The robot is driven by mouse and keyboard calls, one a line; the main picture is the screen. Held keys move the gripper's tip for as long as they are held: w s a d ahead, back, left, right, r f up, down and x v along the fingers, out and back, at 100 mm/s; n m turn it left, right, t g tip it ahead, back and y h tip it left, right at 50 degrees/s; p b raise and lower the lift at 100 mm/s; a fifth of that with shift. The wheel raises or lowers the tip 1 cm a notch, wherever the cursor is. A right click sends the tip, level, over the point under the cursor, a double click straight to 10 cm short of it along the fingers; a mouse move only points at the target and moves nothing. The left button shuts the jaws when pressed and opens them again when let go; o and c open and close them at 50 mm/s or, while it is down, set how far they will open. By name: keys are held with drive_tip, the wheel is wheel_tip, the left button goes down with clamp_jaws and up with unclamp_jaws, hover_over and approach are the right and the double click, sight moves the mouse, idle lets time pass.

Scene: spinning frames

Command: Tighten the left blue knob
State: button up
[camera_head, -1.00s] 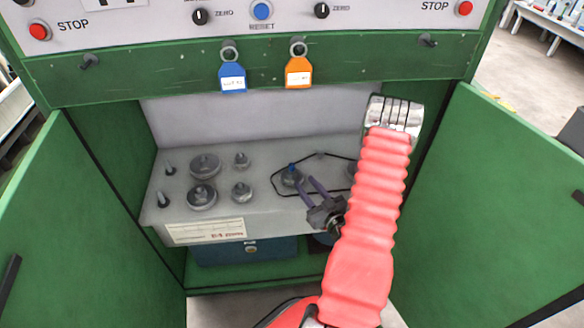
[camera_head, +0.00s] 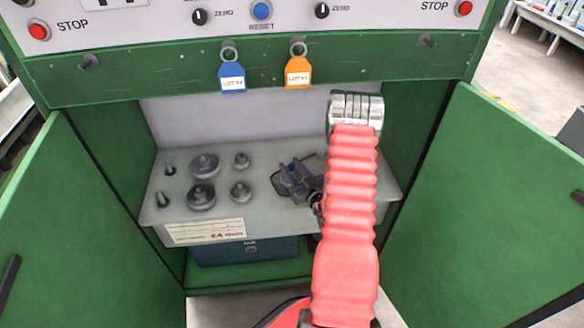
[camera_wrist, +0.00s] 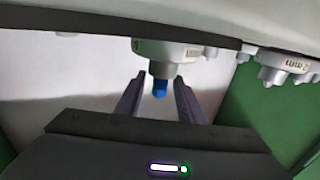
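The small blue knob (camera_head: 292,167) sits on top of a grey round fitting on the shelf inside the cabinet. In the wrist view the blue knob (camera_wrist: 159,90) projects from the pale fitting (camera_wrist: 165,55). My gripper (camera_head: 294,176) is at this knob, reaching in from the right. In the wrist view my gripper (camera_wrist: 158,98) has its two fingers apart, one on each side of the knob, with visible gaps. A second blue knob cannot be seen; my red-sleeved arm covers the shelf's right part.
Several grey weights (camera_head: 204,166) stand on the shelf's left half. The green doors (camera_head: 490,200) are open on both sides. A blue tag (camera_head: 232,78) and an orange tag (camera_head: 298,72) hang above the opening. A blue case (camera_head: 247,251) lies below the shelf (camera_head: 255,215).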

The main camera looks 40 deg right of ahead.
clamp_jaws()
drive_tip(key=shift+w+a+m+g+h, duration=0.1)
drive_tip(key=shift+m+g+h, duration=0.4)
drive_tip(key=shift+m+h, duration=0.75)
drive_tip(key=shift+h, duration=0.75)
unclamp_jaws()
drive_tip(key=shift+s, duration=0.2)
